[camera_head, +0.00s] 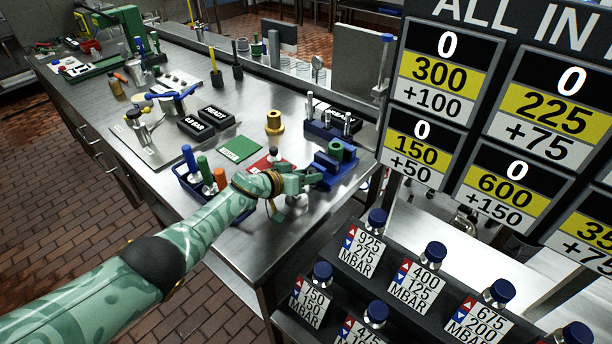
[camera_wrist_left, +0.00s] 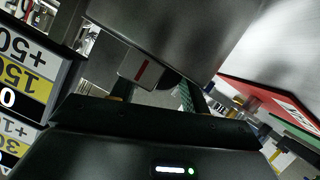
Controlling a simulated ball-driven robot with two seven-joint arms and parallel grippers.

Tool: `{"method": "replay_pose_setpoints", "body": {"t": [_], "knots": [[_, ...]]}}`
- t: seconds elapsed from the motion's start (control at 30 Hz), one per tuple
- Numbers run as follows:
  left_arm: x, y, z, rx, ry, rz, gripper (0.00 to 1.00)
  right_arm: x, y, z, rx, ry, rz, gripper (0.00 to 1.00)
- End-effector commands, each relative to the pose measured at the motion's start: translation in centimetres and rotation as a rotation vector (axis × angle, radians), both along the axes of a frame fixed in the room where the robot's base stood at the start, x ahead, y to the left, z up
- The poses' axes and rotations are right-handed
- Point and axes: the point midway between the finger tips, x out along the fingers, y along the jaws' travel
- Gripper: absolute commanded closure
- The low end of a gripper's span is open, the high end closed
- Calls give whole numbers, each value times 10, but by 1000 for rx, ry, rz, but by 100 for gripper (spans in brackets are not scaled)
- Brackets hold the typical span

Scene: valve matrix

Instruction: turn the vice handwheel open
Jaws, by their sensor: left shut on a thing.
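The blue vice (camera_head: 338,170) stands near the right edge of the steel bench, with a green round part (camera_head: 336,149) in it. My left gripper (camera_head: 312,181) reaches in from the left to the near side of the vice. It is shut on what looks like the vice handwheel, which the fingers mostly hide. In the left wrist view, the dark fingers (camera_wrist_left: 160,100) close around a dark rounded part. A pale plate with a red line (camera_wrist_left: 140,72) shows beside it. How far the handwheel is turned cannot be seen. My right gripper is in neither view.
A blue bin (camera_head: 199,189) with coloured-handled tools stands left of my left gripper. A red mat (camera_head: 268,164) and a green mat (camera_head: 239,149) lie behind the gripper. A brass part (camera_head: 274,124) stands farther back. A large score board (camera_head: 500,110) rises at the right.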

Motion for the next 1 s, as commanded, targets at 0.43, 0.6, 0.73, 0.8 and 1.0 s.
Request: {"method": "replay_pose_setpoints", "body": {"t": [0.43, 0.6, 0.73, 0.8, 1.0], "knots": [[1, 3, -4, -174, 131, 0, 77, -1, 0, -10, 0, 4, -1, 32], [1, 3, -5, -193, 147, 1, 77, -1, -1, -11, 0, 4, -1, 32], [1, 3, -4, -196, 149, 0, 77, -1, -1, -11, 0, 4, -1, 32], [1, 3, -4, -196, 149, 0, 77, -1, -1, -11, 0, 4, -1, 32], [1, 3, -5, -195, 149, -1, 46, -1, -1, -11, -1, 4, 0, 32]]}}
